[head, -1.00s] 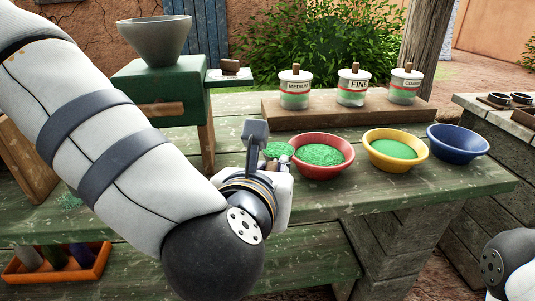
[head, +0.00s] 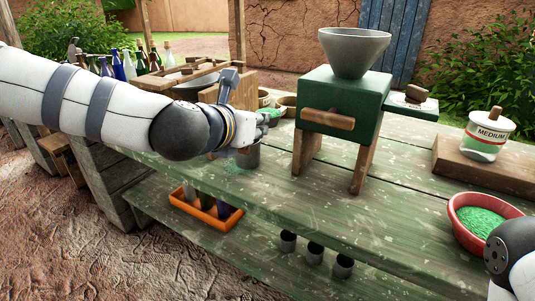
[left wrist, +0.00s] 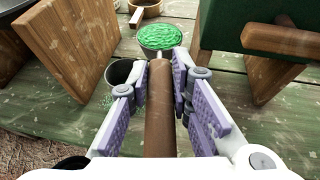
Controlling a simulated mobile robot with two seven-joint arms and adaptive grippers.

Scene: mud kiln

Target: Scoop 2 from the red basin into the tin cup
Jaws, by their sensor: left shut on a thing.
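My left gripper (head: 246,122) is shut on the brown handle of a scoop (left wrist: 160,95). The scoop's bowl (left wrist: 158,38) is heaped with green grains and is held above the bench. The tin cup (head: 247,158), grey, stands upright on the bench below my left gripper. In the left wrist view the tin cup (left wrist: 117,72) shows a dark inside, left of and nearer than the scoop bowl. The red basin (head: 462,230) with green grains is at the right, far from the scoop. My right gripper is out of view.
A green grinder (head: 345,100) with a grey hopper stands right of the cup. Small brown bowls (head: 287,104) and a wooden stand (head: 235,88) are behind my left gripper. Bottles (head: 125,65) are farther back. Green specks lie beside the cup.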

